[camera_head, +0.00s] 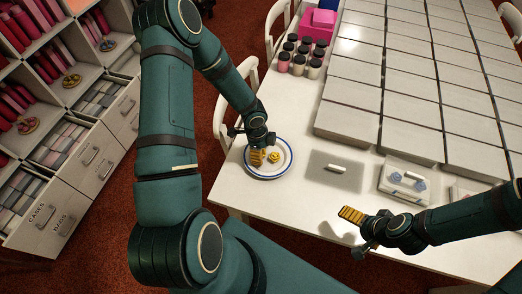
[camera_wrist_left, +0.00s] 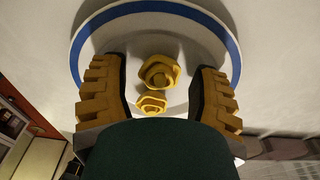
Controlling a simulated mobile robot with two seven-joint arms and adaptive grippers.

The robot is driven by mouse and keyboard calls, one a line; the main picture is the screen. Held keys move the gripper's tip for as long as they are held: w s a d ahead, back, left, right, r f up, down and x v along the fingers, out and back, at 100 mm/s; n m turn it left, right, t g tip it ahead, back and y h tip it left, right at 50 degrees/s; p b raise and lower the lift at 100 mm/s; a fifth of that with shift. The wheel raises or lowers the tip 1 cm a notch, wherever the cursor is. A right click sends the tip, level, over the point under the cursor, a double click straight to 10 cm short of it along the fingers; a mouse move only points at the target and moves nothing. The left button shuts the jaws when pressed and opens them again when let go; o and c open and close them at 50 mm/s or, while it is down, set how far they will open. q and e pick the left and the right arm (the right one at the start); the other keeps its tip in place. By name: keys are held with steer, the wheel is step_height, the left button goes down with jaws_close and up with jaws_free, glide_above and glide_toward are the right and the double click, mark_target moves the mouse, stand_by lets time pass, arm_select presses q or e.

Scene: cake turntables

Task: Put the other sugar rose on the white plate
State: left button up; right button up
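The white plate (camera_head: 250,171) with a blue rim stands at the table's near left corner. Two yellow sugar roses show in the left wrist view: a larger one (camera_wrist_left: 160,73) and a smaller-looking one (camera_wrist_left: 151,103) closer to the gripper. Both appear to be on the plate. In the head view one rose (camera_head: 274,156) is visible; the other is hidden by my gripper. My left gripper (camera_wrist_left: 158,92) is open over the plate, its fingers on either side of the roses with gaps. My right gripper (camera_head: 356,222) is over the table's front edge; its finger opening is unclear.
A grey mat with a white bar (camera_head: 337,169) lies right of the plate. A pale tray (camera_head: 390,187) with blue flowers is farther right. Several jars (camera_head: 299,62) and rows of grey boxes (camera_head: 352,120) fill the back. White chairs (camera_head: 232,112) stand along the left edge.

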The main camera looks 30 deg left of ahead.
arm_select(q)
steer(key=shift+r, duration=0.25)
arm_select(e)
steer(key=shift+r, duration=0.2)
arm_select(q)
step_height(320, 180, up, 10)
steer(key=a+p, duration=0.1)
steer(key=p, duration=0.2)
steer(key=s+d+f+n+t+h, duration=0.1)
steer(key=s+d+n, duration=0.3)
steer(key=d+n, duration=0.4)
steer(key=s+d+f+n+h, duration=0.1)
steer(key=s+d+n, duration=0.3)
steer(key=d+n, duration=0.5)
steer(key=shift+s+d+f+t, duration=0.2)
steer(key=shift+d+f+t, duration=0.25)
steer(key=shift+f, duration=0.25)
arm_select(e)
steer(key=shift+w+r, duration=0.15)
steer(key=shift+r, duration=1.45)
